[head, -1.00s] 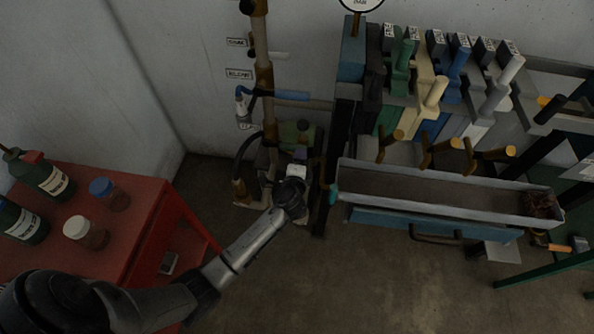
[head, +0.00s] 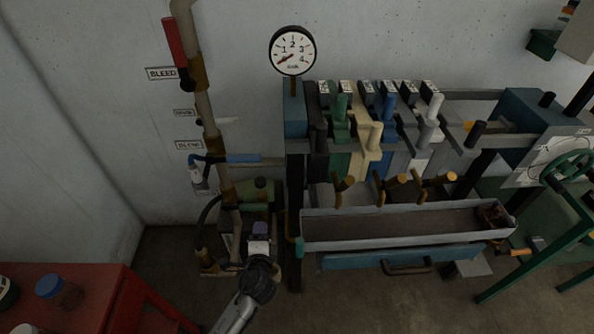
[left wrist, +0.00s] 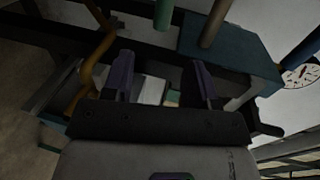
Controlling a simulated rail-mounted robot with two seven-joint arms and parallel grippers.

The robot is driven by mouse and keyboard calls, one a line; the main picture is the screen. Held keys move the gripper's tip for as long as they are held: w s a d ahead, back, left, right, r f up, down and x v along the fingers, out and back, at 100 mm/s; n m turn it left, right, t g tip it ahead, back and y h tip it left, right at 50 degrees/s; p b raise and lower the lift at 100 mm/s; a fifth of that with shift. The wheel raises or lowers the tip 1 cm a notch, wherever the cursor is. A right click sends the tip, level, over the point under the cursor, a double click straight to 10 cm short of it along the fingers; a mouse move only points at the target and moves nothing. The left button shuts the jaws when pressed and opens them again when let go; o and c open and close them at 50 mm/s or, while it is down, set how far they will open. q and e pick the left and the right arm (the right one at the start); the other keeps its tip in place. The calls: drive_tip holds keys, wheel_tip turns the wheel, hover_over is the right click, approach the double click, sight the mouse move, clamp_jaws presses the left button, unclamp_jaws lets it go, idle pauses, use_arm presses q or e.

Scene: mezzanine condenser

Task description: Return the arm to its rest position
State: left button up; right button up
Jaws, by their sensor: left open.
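My left arm comes in from the bottom of the head view. Its left gripper (head: 259,232) is beside the left end of the valve stand, in front of the pipes and a green pump-like body (head: 257,193). In the left wrist view the left gripper (left wrist: 160,85) shows two dark purple fingers spread apart, with nothing between them. Behind the fingers are a brown pipe (left wrist: 97,65), a blue block (left wrist: 235,55) and dark frame bars. My right gripper is in neither view.
A long grey trough (head: 390,228) runs right of the gripper, below several coloured levers and brown taps. A red table (head: 95,300) with jars stands at the lower left. A gauge (head: 292,50) tops the stand. A green handwheel (head: 570,170) is at the right. Floor shows below the trough.

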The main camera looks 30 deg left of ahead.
use_arm(q)
drive_tip(key=s+d+r+n+g+h, duration=0.2)
drive_tip(key=s+d+n+g+h, duration=0.25)
drive_tip(key=s, duration=0.55)
drive_tip(key=s+d+r+n+g+h, duration=0.1)
drive_tip(key=s+d+n+g+h, duration=0.35)
drive_tip(key=s, duration=0.55)
drive_tip(key=s+f+n+g+y+p, duration=0.1)
drive_tip(key=s+f, duration=0.3)
drive_tip(key=s, duration=0.7)
wheel_tip(320, 180, up, 36)
drive_tip(key=p, duration=3.5)
drive_tip(key=shift+w+d+p, duration=0.2)
drive_tip(key=shift+p, duration=0.1)
